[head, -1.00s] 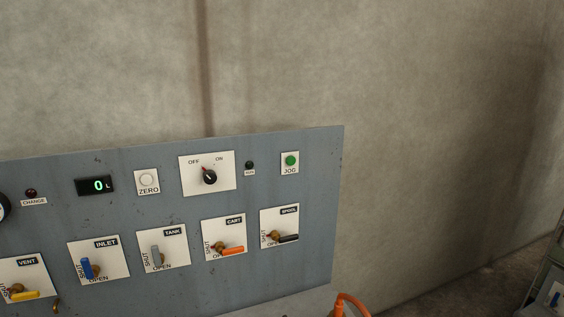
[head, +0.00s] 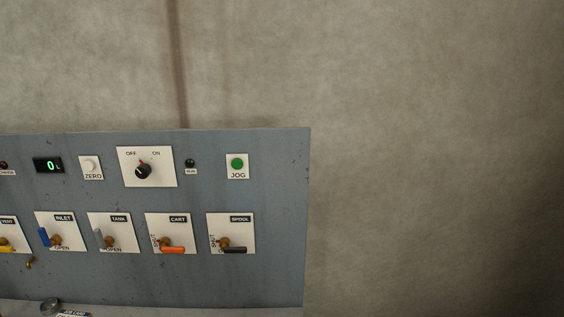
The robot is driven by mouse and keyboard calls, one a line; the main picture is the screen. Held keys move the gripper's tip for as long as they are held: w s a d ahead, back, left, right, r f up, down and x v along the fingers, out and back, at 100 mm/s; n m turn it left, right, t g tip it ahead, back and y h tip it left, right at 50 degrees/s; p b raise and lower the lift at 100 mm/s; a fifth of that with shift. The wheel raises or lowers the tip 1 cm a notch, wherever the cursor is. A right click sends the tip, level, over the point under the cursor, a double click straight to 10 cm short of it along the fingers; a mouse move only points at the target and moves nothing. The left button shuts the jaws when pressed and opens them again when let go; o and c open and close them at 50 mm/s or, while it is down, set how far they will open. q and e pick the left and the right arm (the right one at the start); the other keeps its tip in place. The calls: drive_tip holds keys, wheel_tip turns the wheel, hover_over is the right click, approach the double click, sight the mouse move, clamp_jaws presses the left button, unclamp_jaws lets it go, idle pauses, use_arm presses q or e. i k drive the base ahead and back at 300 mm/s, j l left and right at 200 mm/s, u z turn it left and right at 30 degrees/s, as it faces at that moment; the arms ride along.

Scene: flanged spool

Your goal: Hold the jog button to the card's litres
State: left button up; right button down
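The green jog button (head: 237,163) sits on a white plate marked JOG at the upper right of the grey panel (head: 280,190). The litre display (head: 48,166) reads 0 L in green. The white ZERO button (head: 89,165) is right of the display. The OFF/ON knob (head: 143,171) has its red mark pointing up and slightly left, nearer OFF. The small RUN lamp (head: 190,163) looks dark. I cannot make out a card with litres. Neither gripper is in view.
Below are lever valves: yellow VENT (head: 5,241), blue INLET (head: 44,237), grey TANK (head: 99,239), orange CART (head: 172,250) and black SPOOL (head: 234,250). A ledge with a round metal part (head: 50,306) lies under the panel. Bare wall (head: 430,150) fills the right.

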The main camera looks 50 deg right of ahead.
sight(237, 163)
drive_tip(key=k+l, duration=0.3)
drive_tip(key=l, duration=0.2)
drive_tip(key=k+l+u, duration=0.1)
drive_tip(key=k+l, duration=0.2)
drive_tip(key=l, duration=0.25)
drive_tip(key=k+l, duration=0.35)
drive_tip(key=l, duration=0.15)
drive_tip(key=i+u, duration=0.05)
